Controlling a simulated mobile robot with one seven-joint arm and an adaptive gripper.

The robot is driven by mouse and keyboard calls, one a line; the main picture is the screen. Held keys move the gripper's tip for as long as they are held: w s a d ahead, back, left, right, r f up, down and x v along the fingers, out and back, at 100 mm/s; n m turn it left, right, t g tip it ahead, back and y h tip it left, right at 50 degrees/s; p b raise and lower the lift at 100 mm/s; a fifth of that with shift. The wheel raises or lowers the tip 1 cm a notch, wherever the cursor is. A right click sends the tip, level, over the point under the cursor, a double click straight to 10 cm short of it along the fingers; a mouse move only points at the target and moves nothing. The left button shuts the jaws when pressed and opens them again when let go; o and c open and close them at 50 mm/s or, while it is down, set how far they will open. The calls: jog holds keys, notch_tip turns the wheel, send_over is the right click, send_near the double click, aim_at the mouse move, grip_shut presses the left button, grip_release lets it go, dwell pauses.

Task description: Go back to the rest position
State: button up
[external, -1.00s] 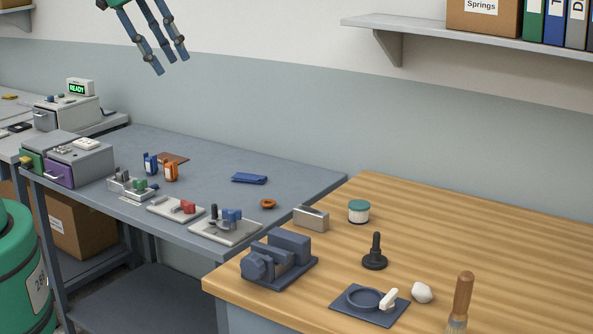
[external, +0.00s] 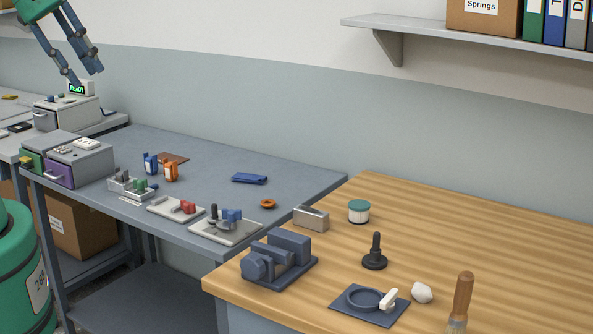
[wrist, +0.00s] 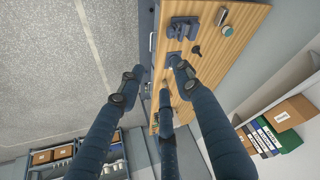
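My gripper (external: 87,77) has long dark-blue fingers and hangs at the upper left of the external view, in the air above the far benches. Its tips overlap the display with green READY text in the picture, but I cannot tell how near they are. In the wrist view the fingers (wrist: 158,75) are spread wide apart. Nothing is seen between them. The grey bench (external: 300,172) and the wooden bench (external: 480,235) lie below.
A shelf (external: 420,30) with a box and binders juts from the wall at the upper right. A grey machine (external: 68,112) stands at left. Fixtures, an orange ring (external: 267,204) and a dark-blue vise (external: 278,262) stand on the benches. Open air lies right of my gripper.

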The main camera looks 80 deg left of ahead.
notch_tip(320, 180, down, 10)
jog(key=b, duration=0.9)
jog(key=shift+r+b, duration=0.15)
jog(key=shift+b, duration=0.25)
